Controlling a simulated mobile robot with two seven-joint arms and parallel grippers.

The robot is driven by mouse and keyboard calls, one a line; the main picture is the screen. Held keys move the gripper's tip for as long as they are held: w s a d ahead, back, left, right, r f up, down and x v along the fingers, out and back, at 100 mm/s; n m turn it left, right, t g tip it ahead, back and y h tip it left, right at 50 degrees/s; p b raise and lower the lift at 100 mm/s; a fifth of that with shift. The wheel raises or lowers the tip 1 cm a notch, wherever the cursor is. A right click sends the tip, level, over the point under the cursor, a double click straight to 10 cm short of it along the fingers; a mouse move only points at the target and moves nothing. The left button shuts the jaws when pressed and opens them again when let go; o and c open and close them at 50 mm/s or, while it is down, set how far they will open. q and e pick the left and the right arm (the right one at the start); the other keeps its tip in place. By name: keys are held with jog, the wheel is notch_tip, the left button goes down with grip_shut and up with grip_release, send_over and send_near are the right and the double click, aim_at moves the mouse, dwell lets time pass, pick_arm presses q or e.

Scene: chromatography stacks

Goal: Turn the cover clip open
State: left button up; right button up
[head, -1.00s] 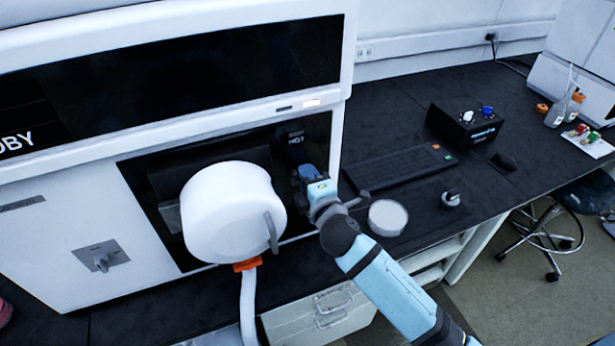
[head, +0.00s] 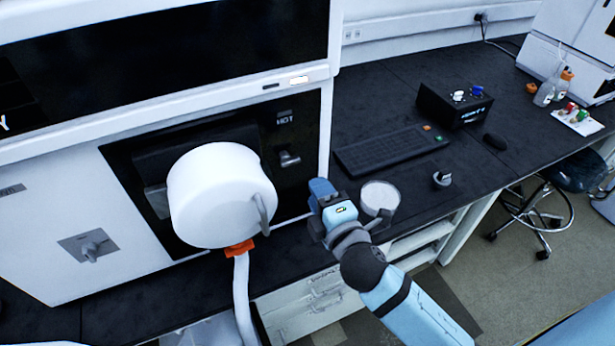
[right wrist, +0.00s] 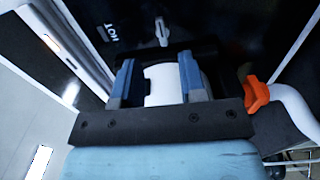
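A small metal turning clip (head: 288,158) sits on the black panel below the "HOT" label, right of a white drum-shaped cover (head: 222,195). It also shows at the top of the right wrist view (right wrist: 162,32). A grey curved handle (head: 262,212) is on the drum's right side. I cannot tell for sure which part is the cover clip. My right gripper (head: 318,192) is apart from the metal clip, lower and to its right, in front of the cabinet edge. Its blue fingers (right wrist: 157,82) are spread, and white shows between them. My left gripper is not in view.
An orange collar (head: 239,248) and white hose hang below the drum. Another metal latch (head: 90,246) is on the cabinet's left. A white round tub (head: 380,196) stands close to my right gripper. A keyboard (head: 390,150) and black box (head: 455,103) lie farther right.

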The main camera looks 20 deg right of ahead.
jog(key=s, duration=0.2)
jog(key=shift+s, duration=0.35)
jog(key=s+f+m+g+y+p, duration=0.1)
jog(key=s+f+m+g+p, duration=0.2)
jog(key=s+f+m, duration=0.3)
jog(key=s+f+m+g+y+p, duration=0.1)
jog(key=s+f+m+g+p, duration=0.3)
jog(key=f+m, duration=0.5)
jog(key=shift+s+d+f+y+p, duration=0.3)
jog(key=shift+s+f+p, duration=0.25)
jog(key=shift+s+f, duration=0.35)
jog(key=shift+w, duration=0.1)
